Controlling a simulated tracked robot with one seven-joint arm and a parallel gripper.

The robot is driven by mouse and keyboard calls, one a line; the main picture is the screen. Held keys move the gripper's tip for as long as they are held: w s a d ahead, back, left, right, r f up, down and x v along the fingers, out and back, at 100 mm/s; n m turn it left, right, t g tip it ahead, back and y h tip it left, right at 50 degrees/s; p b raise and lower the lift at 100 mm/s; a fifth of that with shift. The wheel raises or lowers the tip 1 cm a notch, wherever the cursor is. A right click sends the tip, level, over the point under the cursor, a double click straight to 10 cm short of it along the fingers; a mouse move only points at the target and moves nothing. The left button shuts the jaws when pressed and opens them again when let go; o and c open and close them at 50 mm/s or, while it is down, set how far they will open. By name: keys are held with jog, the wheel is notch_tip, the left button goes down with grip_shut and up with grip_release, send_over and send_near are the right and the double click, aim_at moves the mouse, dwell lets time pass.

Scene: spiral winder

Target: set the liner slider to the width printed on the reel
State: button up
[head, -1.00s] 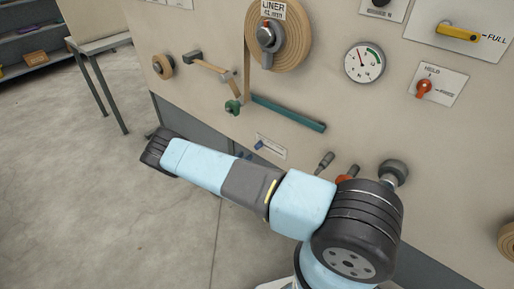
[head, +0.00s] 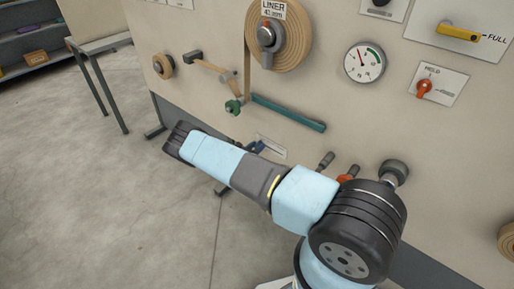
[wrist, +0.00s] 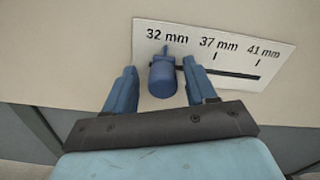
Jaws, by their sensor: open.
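The liner reel (head: 293,42) is a tan roll on the panel, with a label (head: 271,10) that appears to read LINER 41 mm. The liner slider is a blue knob (wrist: 162,80) on a dark slot in a white scale plate (wrist: 222,48) marked 32, 37 and 41 mm. The knob stands at the left end, below 32 mm. My gripper (wrist: 160,70) is open, with one blue finger on each side of the knob and a visible gap to both. In the head view my arm partly hides the scale plate (head: 272,146).
A green bar (head: 288,112) sticks out above the slider plate. A dark lever (head: 326,160) and a red-orange knob lie to its right. A gauge (head: 364,62) and a red HELD switch (head: 424,88) are higher up. Open floor is at left.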

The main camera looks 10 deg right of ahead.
aim_at(281, 154)
grip_shut()
dwell(0.3)
jog(key=shift+s, duration=0.1)
jog(key=s+d, duration=0.2)
jog(key=s, duration=0.1)
jog(key=s+d, duration=0.5)
jog(key=s, duration=0.2)
jog(key=shift+d+f, duration=0.1)
jog(key=shift+d, duration=0.15)
grip_release()
jog(key=v, duration=1.3)
jog(key=shift+s+a, duration=0.25)
jog(key=shift+a, duration=0.1)
